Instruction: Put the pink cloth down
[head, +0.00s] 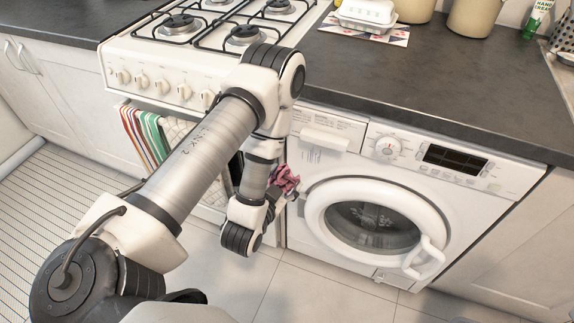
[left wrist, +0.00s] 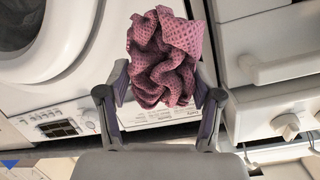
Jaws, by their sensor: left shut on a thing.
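The pink cloth (head: 286,179) is a crumpled, waffle-textured bundle held in the air just left of the washing machine door in the head view. In the left wrist view the cloth (left wrist: 165,58) sits bunched between the fingers. My left gripper (head: 279,192) is shut on it; its two fingers also show in the left wrist view (left wrist: 160,105), one on each side of the cloth. The fingertips are partly hidden by the cloth. My right gripper is not in view.
The white washing machine (head: 310,155) has its round door (head: 424,212) closed. A dark counter (head: 370,68) runs above it, with a white dish (head: 366,14) at the back. The stove (head: 150,60) stands left, with a striped towel (head: 143,136) on its front. Tiled floor (head: 322,285) lies clear below.

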